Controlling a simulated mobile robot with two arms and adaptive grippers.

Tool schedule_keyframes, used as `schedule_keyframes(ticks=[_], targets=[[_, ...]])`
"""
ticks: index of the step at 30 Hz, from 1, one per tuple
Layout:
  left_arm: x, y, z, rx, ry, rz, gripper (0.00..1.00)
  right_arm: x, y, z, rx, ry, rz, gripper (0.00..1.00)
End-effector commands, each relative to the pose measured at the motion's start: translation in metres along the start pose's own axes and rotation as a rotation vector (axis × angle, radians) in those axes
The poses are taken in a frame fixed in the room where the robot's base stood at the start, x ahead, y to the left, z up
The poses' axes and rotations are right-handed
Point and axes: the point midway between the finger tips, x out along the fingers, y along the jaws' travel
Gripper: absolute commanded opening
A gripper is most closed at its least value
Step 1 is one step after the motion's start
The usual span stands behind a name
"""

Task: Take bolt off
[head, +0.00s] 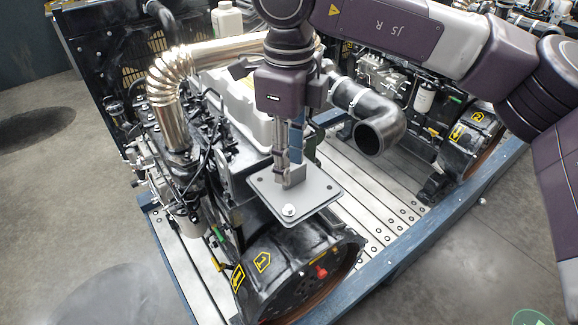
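A grey square plate (318,199) lies roughly level above the black engine housing at the centre of the head view. A pale bolt head (289,210) sits at its front corner, and small dark holes show near other corners. My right gripper (291,178) points down over the rear part of the plate, behind the bolt and apart from it. Its fingers look close together beside a small grey upright piece. I cannot tell whether they grip it. My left gripper is out of view.
A black housing with a yellow label 1 (262,262) stands below the plate. A shiny corrugated pipe (172,90) rises at left, and a black elbow hose (380,128) is at right. A second engine with label 2 (477,116) stands behind. Slatted metal base (365,200) shows between them.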

Motion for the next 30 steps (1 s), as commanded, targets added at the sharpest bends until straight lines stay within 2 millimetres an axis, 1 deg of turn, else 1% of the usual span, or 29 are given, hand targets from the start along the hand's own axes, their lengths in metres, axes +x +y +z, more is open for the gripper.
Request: schedule_keyframes(ticks=[8, 30], targets=[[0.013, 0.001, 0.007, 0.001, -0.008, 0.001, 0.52, 0.024, 0.0, 0.0, 0.0, 0.001, 0.001, 0.32], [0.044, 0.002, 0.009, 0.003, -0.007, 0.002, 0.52, 0.098, 0.001, 0.0, -0.002, 0.0, 0.004, 0.32]])
